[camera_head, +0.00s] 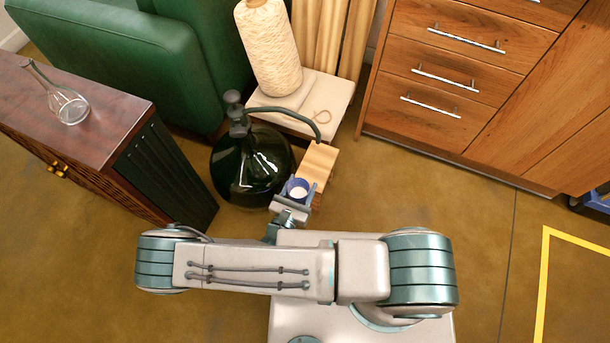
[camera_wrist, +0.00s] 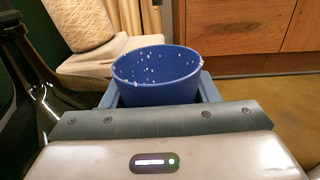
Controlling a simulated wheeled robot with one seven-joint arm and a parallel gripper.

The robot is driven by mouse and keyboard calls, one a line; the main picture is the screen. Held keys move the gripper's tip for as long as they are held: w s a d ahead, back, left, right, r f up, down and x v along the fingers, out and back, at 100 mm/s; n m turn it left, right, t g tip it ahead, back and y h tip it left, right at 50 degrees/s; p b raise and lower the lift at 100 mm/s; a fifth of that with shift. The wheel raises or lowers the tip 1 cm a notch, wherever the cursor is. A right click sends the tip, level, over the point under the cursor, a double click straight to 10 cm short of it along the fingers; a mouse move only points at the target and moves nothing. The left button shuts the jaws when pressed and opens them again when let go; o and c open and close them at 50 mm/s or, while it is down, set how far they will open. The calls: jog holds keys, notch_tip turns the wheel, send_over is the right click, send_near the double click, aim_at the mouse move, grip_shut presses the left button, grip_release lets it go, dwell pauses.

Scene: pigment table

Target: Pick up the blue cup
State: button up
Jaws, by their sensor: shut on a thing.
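The blue cup (camera_head: 299,189) is upright between the fingers of my gripper (camera_head: 298,192), and whitish content shows inside it. In the wrist view the blue cup (camera_wrist: 158,72) has white specks on its inner wall. My gripper (camera_wrist: 160,97) is shut on the cup, with a finger on either side of it. The cup's base is hidden by my gripper, so I cannot tell whether it touches the small wooden table (camera_head: 318,165) beside and beneath it.
A large dark glass jug (camera_head: 250,170) with a hose stands close on the left. A pale seat with a yarn cone (camera_head: 270,50) is behind. A dark cabinet (camera_head: 90,115) holding a glass flask (camera_head: 66,104) is at left. Wooden drawers (camera_head: 450,70) are at back right.

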aim_at(296, 196)
jog(key=shift+v, duration=1.5)
jog(key=shift+s, duration=0.1)
jog(key=shift+r, duration=0.1)
